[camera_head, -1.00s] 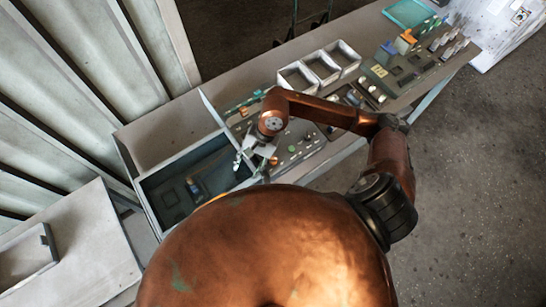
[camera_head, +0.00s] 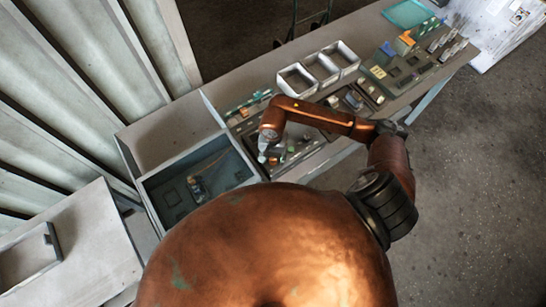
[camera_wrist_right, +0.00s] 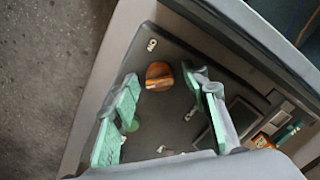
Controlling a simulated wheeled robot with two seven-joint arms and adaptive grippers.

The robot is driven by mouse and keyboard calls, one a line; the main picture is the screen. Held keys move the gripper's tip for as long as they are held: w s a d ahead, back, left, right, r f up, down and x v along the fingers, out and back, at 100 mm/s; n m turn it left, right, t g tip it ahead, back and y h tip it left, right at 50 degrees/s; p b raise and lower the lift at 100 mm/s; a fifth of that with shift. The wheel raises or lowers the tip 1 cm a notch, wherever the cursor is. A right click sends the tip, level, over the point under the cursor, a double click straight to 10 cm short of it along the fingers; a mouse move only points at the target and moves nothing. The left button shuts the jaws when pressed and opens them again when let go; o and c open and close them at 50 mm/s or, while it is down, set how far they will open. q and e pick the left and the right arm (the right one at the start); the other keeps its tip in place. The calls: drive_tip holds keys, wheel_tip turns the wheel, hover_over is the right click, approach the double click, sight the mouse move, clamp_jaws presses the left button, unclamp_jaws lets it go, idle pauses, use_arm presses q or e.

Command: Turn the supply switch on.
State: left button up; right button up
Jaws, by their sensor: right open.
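My right gripper (camera_head: 264,157) is over the near-left part of a dark control panel (camera_head: 301,153) on the bench. Its green-padded fingers are open in the right wrist view (camera_wrist_right: 160,84), with nothing held. An orange knob (camera_wrist_right: 159,76) on the panel face lies between the fingertips in that view, with space on both sides. Small pale toggle-like parts (camera_wrist_right: 152,45) and a green button (camera_wrist_right: 131,124), partly behind a finger, are on the same face. I cannot tell from labels which of these is the supply switch. My left gripper is not in view.
A grey open box (camera_head: 153,209) with parts inside is left of the panel. White bins (camera_head: 297,78) stand behind it. Another panel (camera_head: 405,72) with coloured parts is farther right. My arm hides some of the bench.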

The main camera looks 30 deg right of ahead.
drive_tip(key=shift+c, duration=0.6)
clamp_jaws()
